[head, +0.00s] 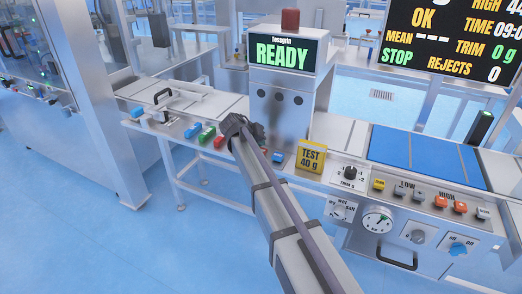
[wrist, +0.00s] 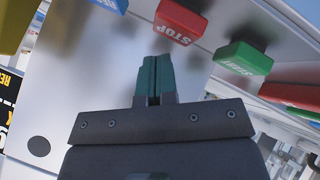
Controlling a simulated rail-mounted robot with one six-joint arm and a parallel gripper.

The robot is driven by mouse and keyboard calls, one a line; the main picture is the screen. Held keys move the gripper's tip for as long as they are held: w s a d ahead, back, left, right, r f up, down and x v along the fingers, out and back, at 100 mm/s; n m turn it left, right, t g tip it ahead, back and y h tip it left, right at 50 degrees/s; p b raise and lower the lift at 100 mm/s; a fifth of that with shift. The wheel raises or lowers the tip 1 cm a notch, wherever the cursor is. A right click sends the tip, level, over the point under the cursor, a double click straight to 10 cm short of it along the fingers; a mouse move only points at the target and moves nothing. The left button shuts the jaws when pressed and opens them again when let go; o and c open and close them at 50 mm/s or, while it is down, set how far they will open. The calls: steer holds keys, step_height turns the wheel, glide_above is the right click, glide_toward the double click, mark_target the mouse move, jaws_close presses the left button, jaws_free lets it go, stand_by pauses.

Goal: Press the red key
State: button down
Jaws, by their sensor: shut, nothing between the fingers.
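A red key marked STOP (wrist: 180,20) is at the top middle of the wrist view. In the head view, a red key (head: 219,142) shows on the front panel, just left of and below my gripper (head: 241,127). In the wrist view, my gripper (wrist: 153,65) has its two teal fingers together with nothing between them. The fingertips appear just below the STOP key in the picture, with a gap between. I cannot tell how high they are above the panel. The arm hides part of the panel in the head view.
A green START key (wrist: 243,58) is right of STOP, a blue key (wrist: 110,4) left of it, and another red part (wrist: 290,96) at the right edge. A display box reading READY (head: 283,54) stands behind my gripper.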

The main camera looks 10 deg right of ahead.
steer(key=shift+r+p, duration=2.55)
steer(key=shift+r, duration=0.05)
steer(key=shift+f, duration=0.1)
steer(key=s+r+g+y+p, duration=0.1)
steer(key=s+y+p, duration=0.1)
steer(key=s, duration=1)
steer(key=s+r+n+g+y+p, duration=0.1)
steer(key=s+g+y+p, duration=0.1)
steer(key=s, duration=0.9)
steer(key=s+r+n+g+y+p, duration=0.1)
steer(key=s+g+y+p, duration=0.1)
steer(key=s, duration=1)
steer(key=y+p, duration=0.1)
steer(key=p, duration=0.1)
steer(key=shift+s+d+r+y+p, duration=0.25)
steer(key=shift+s+r+y+p, duration=0.05)
